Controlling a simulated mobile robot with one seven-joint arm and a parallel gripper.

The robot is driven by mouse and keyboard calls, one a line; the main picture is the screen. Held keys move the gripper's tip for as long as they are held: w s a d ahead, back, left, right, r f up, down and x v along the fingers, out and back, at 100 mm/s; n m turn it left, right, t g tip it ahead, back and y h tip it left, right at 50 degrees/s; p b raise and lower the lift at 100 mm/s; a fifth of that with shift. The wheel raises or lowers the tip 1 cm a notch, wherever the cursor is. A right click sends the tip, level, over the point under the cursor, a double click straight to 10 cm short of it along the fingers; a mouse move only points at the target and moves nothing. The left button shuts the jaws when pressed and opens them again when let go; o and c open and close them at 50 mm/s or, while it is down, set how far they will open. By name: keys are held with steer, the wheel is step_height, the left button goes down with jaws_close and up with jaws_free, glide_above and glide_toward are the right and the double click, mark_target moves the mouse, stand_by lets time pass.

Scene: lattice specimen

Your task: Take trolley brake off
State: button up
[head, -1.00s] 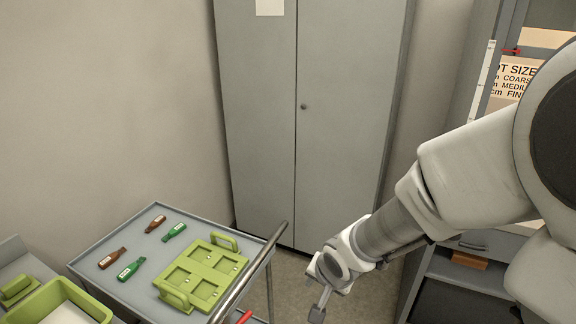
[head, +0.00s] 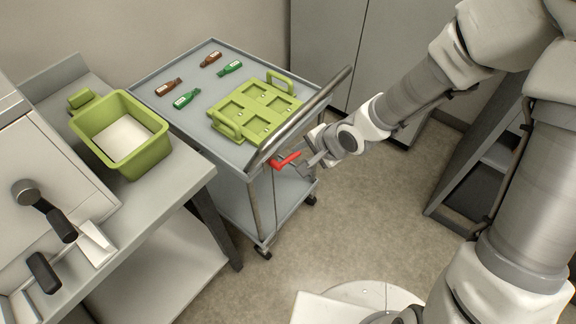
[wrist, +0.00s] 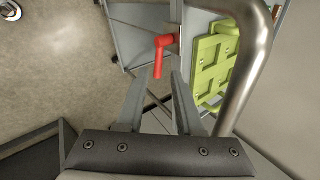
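The trolley (head: 190,121) is grey, with a metal push handle (head: 305,115) along its near right side. A red brake lever (head: 287,160) sticks out below the handle. It also shows in the wrist view (wrist: 164,56), where its bent end hangs just ahead of the fingertips. My gripper (head: 302,166) is beside the lever under the handle. In the wrist view my gripper (wrist: 161,78) is open, with a clear gap between its fingers and nothing in it. The lever's tip lines up with that gap; I cannot tell whether anything touches.
A green rack (head: 258,108) and several small bottles lie on the trolley top. A bench (head: 180,182) with a green bin (head: 150,152) stands at the left. The handle passes close to the right of my fingers in the wrist view. Floor (head: 350,225) is open in front.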

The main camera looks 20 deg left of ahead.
mark_target(284, 162)
steer(key=b+x, duration=0.5)
steer(key=x, duration=0.5)
steer(key=shift+a+f, duration=0.15)
steer(key=shift+f, duration=0.15)
steer(key=shift+w, duration=0.1)
jaws_close()
